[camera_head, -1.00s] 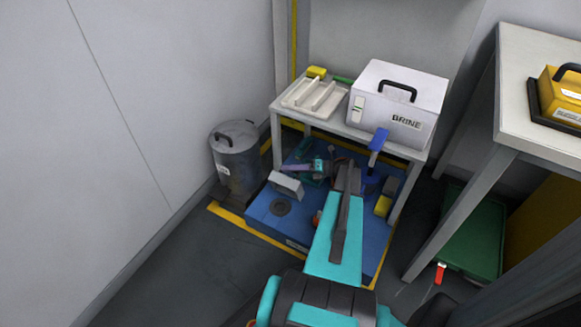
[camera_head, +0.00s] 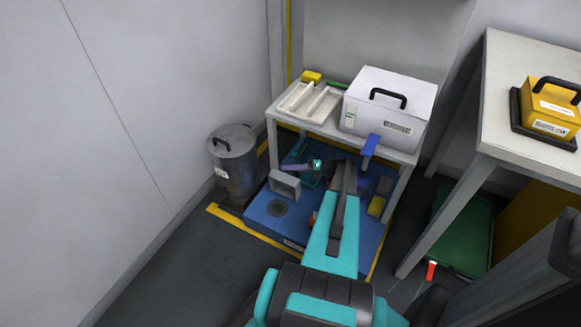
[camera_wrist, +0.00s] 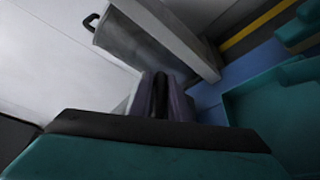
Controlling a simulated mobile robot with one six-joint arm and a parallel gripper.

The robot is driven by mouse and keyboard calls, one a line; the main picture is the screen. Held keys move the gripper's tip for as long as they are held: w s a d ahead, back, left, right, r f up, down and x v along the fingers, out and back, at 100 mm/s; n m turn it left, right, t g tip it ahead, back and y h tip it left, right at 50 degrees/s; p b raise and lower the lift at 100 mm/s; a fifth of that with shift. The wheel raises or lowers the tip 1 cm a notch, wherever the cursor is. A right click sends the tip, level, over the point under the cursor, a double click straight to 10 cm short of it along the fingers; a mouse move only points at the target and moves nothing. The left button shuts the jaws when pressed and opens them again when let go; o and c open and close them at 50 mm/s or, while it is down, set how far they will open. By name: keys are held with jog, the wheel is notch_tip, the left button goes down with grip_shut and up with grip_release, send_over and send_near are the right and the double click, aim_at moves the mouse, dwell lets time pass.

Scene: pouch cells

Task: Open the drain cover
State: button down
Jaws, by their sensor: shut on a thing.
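The drain cover appears to be the grey, box-like piece (camera_head: 284,184) standing on the blue platform, behind a dark round opening (camera_head: 277,208). My gripper (camera_head: 287,167) reaches in from the right under the table, its purple fingers at the upper edge of the grey piece. In the wrist view, the two purple fingers of my gripper (camera_wrist: 162,95) are close together with a dark strip between them. A pale edge shows on both sides behind them. The gripped part is mostly hidden by the fingers.
A grey lidded bin (camera_head: 233,160) stands left of the blue platform (camera_head: 262,222). A table with a white box (camera_head: 385,112) and tray (camera_head: 308,102) stands over the platform, its legs close to my arm. A yellow block (camera_head: 376,206) lies at right. Dark floor is clear at front left.

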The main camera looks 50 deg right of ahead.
jog(key=shift+w+a+f, duration=0.15)
jog(key=shift+w+f, duration=0.1)
jog(key=shift+f, duration=0.2)
jog(key=c, duration=1.8)
grip_release()
jog(key=shift+o, duration=0.2)
jog(key=shift+r, duration=0.1)
jog(key=shift+r+p, duration=0.3)
jog(key=shift+r, duration=0.25)
jog(key=r, duration=0.1)
jog(key=r+p, duration=0.1)
jog(key=shift+s+a+r, duration=0.1)
jog(key=shift+s+r, duration=0.2)
jog(key=shift+r, duration=0.1)
jog(key=s+a+r+p, duration=0.1)
jog(key=s+a+p, duration=0.2)
jog(key=s+a, duration=0.7)
jog(key=shift+s, duration=0.9)
